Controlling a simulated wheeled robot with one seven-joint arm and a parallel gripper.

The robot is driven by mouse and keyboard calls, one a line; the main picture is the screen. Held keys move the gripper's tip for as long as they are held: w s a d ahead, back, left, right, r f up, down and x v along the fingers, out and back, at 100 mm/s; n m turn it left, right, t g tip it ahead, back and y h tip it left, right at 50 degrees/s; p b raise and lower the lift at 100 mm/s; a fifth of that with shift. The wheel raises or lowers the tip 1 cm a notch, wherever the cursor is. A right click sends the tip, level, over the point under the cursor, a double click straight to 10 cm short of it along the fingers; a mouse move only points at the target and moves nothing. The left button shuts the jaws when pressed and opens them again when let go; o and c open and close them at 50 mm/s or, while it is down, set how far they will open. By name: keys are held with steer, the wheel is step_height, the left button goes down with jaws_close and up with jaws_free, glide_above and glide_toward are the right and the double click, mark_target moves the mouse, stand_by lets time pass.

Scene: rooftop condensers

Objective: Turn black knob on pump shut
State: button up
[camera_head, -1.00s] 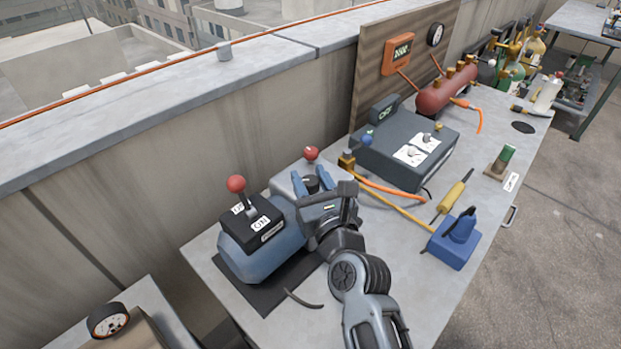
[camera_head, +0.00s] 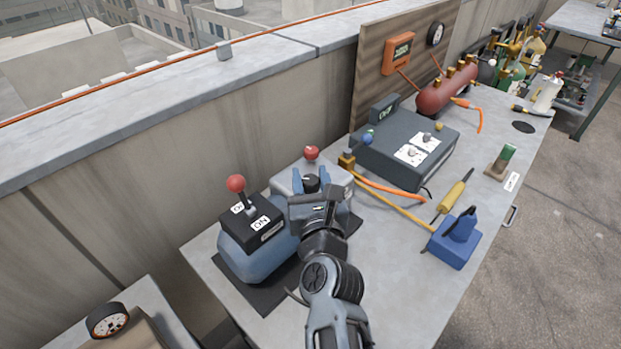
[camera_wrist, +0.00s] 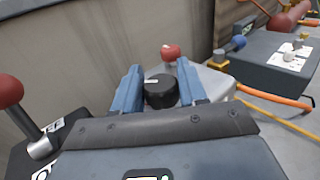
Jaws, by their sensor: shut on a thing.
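The pump is a blue-grey body with a pale grey top (camera_head: 285,184) on a dark mat on the bench. Its black knob (camera_head: 311,186) stands on the pale top. The knob also shows in the wrist view (camera_wrist: 160,95), with a white mark on its upper face. My gripper (camera_head: 311,179) is at the knob, its blue fingers one on each side. In the wrist view the gripper (camera_wrist: 160,82) is shut on the knob. The fingertips' contact is partly hidden by the gripper's own body.
A red-ball lever (camera_head: 236,184) on a black ON-labelled box stands left of the knob. Another red ball (camera_head: 311,153) is just behind it. A dark grey control box (camera_head: 385,165), a blue block (camera_head: 455,250) and hoses lie to the right. A concrete wall runs behind.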

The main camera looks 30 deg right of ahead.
steer(key=o, duration=1)
steer(key=shift+c, duration=0.2)
steer(key=shift+s+a+f, duration=0.1)
steer(key=shift+s+a, duration=0.2)
steer(key=shift+s, duration=0.3)
steer(key=b+v, duration=0.2)
steer(key=v, duration=0.4)
steer(key=shift+s, duration=0.3)
